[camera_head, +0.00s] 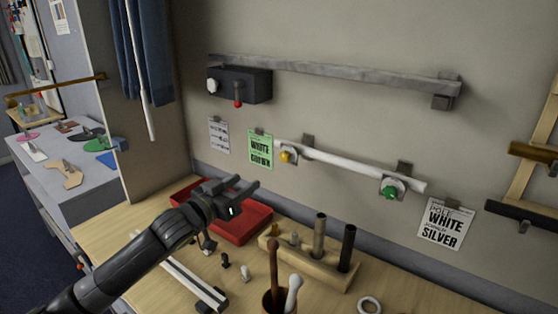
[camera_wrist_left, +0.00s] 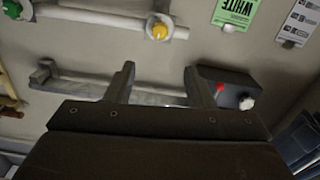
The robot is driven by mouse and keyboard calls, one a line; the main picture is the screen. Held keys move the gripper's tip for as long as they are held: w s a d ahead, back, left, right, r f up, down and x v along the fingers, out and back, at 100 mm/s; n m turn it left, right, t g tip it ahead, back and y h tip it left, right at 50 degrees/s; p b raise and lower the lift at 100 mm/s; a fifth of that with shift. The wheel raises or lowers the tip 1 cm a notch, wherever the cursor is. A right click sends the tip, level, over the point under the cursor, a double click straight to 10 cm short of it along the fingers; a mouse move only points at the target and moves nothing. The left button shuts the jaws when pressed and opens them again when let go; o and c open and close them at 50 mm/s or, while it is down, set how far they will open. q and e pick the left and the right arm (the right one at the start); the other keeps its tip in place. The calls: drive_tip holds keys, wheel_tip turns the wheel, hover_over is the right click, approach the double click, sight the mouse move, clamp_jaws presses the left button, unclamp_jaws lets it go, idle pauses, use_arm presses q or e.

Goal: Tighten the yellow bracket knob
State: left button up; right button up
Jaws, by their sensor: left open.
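The yellow bracket knob (camera_head: 286,156) sits on the wall at the left end of the white rod (camera_head: 350,165), beside the green sign. It also shows in the left wrist view (camera_wrist_left: 159,30), near the top edge. A green knob (camera_head: 389,190) is on the bracket at the rod's right end. My left gripper (camera_head: 248,184) is open and empty, above the red tray and apart from the yellow knob, to its lower left. Its two fingers also show in the left wrist view (camera_wrist_left: 158,82) with nothing between them. My right gripper is not in view.
A red tray (camera_head: 262,222) lies on the table below my left gripper. A wooden block (camera_head: 345,276) with upright tubes stands right of it. A black box (camera_head: 258,84) with a red-tipped lever hangs above the green sign (camera_head: 260,149). The wall around the knob is free.

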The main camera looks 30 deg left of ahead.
use_arm(q)
drive_tip(key=w, duration=0.4)
drive_tip(key=p, duration=0.1)
approach(283, 158)
drive_tip(key=w, duration=0.4)
drive_tip(key=w+d+p, duration=0.1)
drive_tip(key=w, duration=0.1)
drive_tip(key=shift+w, duration=0.4)
drive_tip(key=shift+w+d, duration=0.1)
drive_tip(key=shift+w, duration=0.55)
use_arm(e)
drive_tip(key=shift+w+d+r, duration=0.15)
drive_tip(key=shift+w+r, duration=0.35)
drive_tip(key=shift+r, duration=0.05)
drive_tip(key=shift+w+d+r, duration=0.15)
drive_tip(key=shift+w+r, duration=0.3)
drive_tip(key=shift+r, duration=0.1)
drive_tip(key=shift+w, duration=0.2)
